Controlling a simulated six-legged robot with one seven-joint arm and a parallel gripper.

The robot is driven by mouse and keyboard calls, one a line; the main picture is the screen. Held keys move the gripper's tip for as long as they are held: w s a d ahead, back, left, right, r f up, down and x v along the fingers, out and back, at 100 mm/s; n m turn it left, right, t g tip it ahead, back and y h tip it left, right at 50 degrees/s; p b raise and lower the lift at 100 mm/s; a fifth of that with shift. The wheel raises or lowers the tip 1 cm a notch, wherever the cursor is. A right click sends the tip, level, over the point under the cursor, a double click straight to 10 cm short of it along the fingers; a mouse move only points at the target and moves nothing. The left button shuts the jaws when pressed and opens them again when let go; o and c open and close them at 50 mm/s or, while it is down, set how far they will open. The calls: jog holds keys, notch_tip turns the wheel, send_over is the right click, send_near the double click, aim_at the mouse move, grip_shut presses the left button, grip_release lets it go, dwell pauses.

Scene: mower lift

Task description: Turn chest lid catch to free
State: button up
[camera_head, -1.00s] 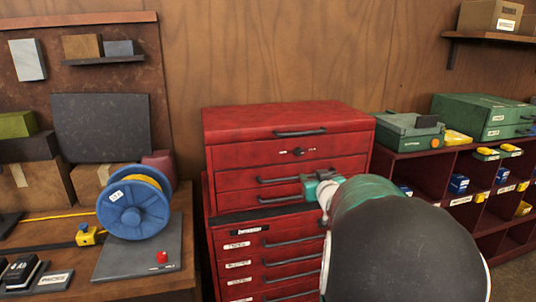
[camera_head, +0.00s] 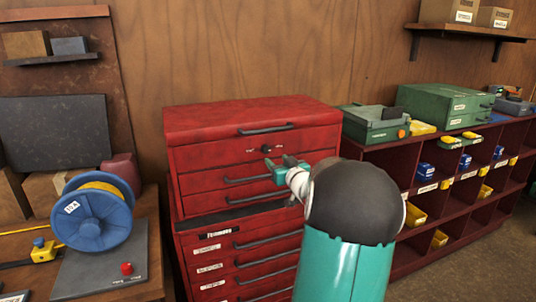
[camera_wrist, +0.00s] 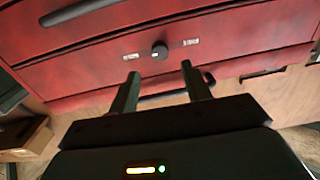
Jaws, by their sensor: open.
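The red tool chest (camera_head: 245,117) stands against the wooden wall, its lid shut. The lid catch is a small dark round knob on the chest front, below the lid handle, in the head view (camera_head: 265,149). In the wrist view the catch (camera_wrist: 159,51) sits between two small pale labels, whose words are too small to read. My gripper (camera_head: 278,164) is in front of the upper drawers, just below the catch in the head view. In the wrist view my gripper (camera_wrist: 159,70) has its two fingers apart, pointing at the chest front, with the catch beyond the gap. Nothing is between them.
A blue spool (camera_head: 95,212) on a wooden bench stands left of the chest. A dark red shelf unit (camera_head: 405,160) with green cases (camera_head: 445,105) stands right. Drawer handles (camera_head: 246,180) protrude from the chest front near my gripper.

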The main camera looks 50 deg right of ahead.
aim_at(267, 151)
jog(key=x, duration=0.7)
jog(key=shift+w+r, duration=0.1)
jog(key=c, duration=1)
